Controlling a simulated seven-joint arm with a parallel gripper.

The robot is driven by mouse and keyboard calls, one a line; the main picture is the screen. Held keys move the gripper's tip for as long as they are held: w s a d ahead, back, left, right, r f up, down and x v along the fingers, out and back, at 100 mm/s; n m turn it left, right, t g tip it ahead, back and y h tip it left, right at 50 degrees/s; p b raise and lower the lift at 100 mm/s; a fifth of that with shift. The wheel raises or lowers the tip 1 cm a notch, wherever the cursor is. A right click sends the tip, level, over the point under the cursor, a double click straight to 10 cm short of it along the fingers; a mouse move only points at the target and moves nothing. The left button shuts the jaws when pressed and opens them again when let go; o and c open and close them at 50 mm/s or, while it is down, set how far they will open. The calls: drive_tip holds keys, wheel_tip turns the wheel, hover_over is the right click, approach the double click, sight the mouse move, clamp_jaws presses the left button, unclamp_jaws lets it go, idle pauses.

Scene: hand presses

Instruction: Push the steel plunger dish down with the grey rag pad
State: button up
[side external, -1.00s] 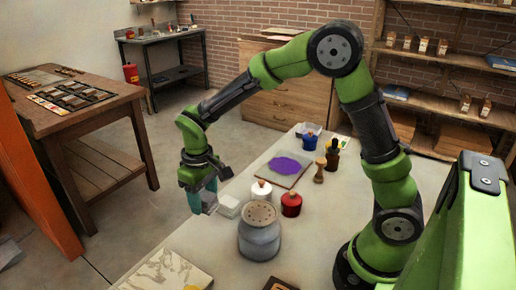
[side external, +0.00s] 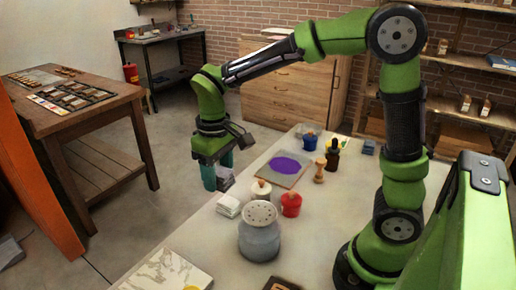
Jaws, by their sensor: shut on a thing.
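The steel plunger dish (side external: 260,212) is the round, pale top with small holes on a squat grey can (side external: 259,241) near the table's front. My gripper (side external: 217,172) has teal fingers and points down, behind and to the left of the can. It is shut on the grey rag pad (side external: 225,180), which hangs between the fingers above the table's left edge. Part of the pad is hidden by the near finger. The pad is well apart from the dish, and nothing covers the dish.
A white folded stack (side external: 228,207) lies just below my gripper. White-lidded (side external: 261,192) and red (side external: 291,205) pots stand behind the can. A board with a purple patch (side external: 285,165), a wooden tool (side external: 319,172) and a marbled sheet (side external: 165,272) also lie around.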

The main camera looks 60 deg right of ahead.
drive_tip(key=r, duration=0.2)
hover_over(260, 213)
drive_tip(key=shift+f, duration=3.2)
drive_tip(key=shift+f, duration=1.15)
drive_tip(key=shift+r, duration=3.55)
